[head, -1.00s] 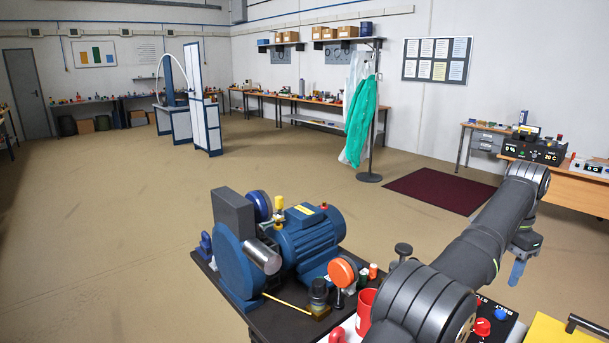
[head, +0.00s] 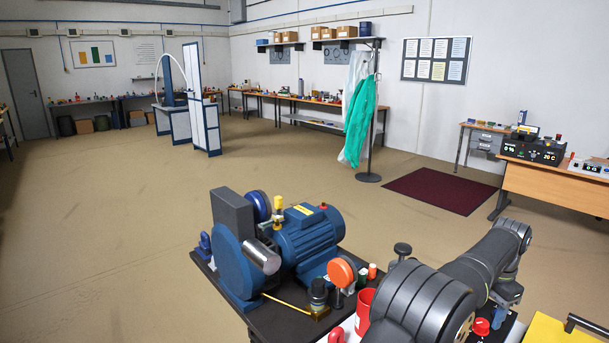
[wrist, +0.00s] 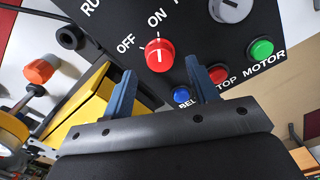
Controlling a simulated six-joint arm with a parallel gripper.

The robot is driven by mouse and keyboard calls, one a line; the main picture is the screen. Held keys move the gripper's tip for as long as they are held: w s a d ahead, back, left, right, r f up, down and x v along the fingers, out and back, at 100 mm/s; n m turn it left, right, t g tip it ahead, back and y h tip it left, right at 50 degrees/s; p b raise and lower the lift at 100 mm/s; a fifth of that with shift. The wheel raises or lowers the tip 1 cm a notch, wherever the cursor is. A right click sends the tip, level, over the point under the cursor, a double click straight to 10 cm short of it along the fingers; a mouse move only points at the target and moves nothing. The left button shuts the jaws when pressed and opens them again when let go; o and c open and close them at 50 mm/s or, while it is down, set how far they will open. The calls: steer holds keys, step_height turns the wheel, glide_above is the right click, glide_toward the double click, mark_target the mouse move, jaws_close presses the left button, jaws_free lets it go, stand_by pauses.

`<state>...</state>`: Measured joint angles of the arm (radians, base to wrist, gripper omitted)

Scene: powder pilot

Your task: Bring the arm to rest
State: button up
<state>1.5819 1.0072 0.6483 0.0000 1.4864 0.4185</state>
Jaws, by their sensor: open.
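My arm reaches over the right side of the dark machine table in the head view. My gripper (wrist: 163,80) shows in the wrist view as two blue fingers standing apart, with nothing between them. Its blue finger also shows in the head view (head: 507,293), below the far end of the arm. The fingers are over or near a black control panel (wrist: 130,20). A red OFF/ON knob (wrist: 159,55) lies just beyond the gap between the fingertips. I cannot tell how far the fingertips are from the panel.
A blue motor (head: 310,238), an orange disc (head: 341,272) and a red cup (head: 365,310) stand left of my arm. The wrist view shows a blue button (wrist: 181,95), a green button (wrist: 262,48) and a yellow box (wrist: 85,110). Floor beyond the table is open.

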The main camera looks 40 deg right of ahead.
mark_target(482, 321)
step_height(482, 321, down, 3)
steer(key=shift+f, duration=0.2)
steer(key=shift+r+n, duration=0.2)
steer(key=shift+n, duration=0.7)
steer(key=n, duration=0.4)
steer(key=shift+n, duration=0.3)
steer(key=n, duration=0.4)
steer(key=shift+n, duration=1.6)
